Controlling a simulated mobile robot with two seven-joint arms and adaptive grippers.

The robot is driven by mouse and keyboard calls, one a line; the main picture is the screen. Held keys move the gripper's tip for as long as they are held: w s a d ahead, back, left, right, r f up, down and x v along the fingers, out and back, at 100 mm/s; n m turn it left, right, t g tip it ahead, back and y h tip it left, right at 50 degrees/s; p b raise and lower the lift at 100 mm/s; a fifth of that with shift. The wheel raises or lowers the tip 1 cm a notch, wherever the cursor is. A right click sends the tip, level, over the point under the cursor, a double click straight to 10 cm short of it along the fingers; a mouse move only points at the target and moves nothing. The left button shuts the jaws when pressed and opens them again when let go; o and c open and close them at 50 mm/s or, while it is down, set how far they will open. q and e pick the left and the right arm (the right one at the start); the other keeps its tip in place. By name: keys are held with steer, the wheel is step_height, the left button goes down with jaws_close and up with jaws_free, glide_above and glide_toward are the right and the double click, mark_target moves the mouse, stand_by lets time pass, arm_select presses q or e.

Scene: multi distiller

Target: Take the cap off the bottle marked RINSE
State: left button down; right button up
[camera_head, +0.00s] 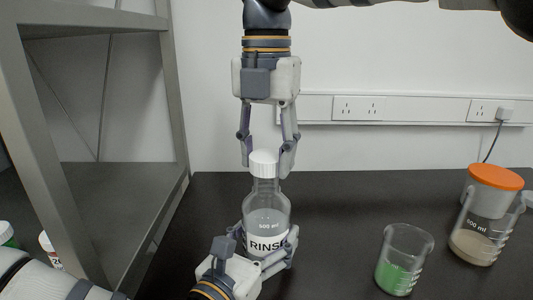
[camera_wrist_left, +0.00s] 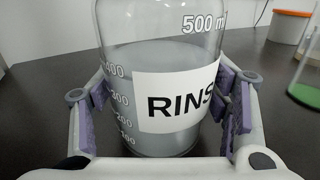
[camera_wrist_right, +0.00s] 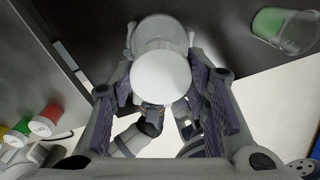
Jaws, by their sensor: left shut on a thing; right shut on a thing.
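The clear RINSE bottle (camera_head: 266,213) stands upright on the dark bench, with a white label and greyish liquid inside. Its white cap (camera_head: 264,163) sits at the top of the neck, with no clear gap showing. My right gripper (camera_head: 265,169) points down from above and is shut on the cap; the cap also shows between its pads in the right wrist view (camera_wrist_right: 160,78). My left gripper (camera_head: 267,250) is low at the front and shut around the bottle's body, with a finger on each side of the label in the left wrist view (camera_wrist_left: 168,105).
A beaker of green liquid (camera_head: 402,262) stands right of the bottle. Farther right are a beaker of beige liquid (camera_head: 474,246) and an orange-lidded jar (camera_head: 494,182). A grey metal shelf (camera_head: 140,226) rises on the left, with small capped containers (camera_wrist_right: 44,121).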

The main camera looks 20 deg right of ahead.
mark_target(266, 155)
step_height(266, 155, up, 4)
steer(key=shift+f, duration=0.1)
arm_select(q)
steer(key=shift+c, duration=0.8)
jaws_free()
steer(key=v, duration=1.2)
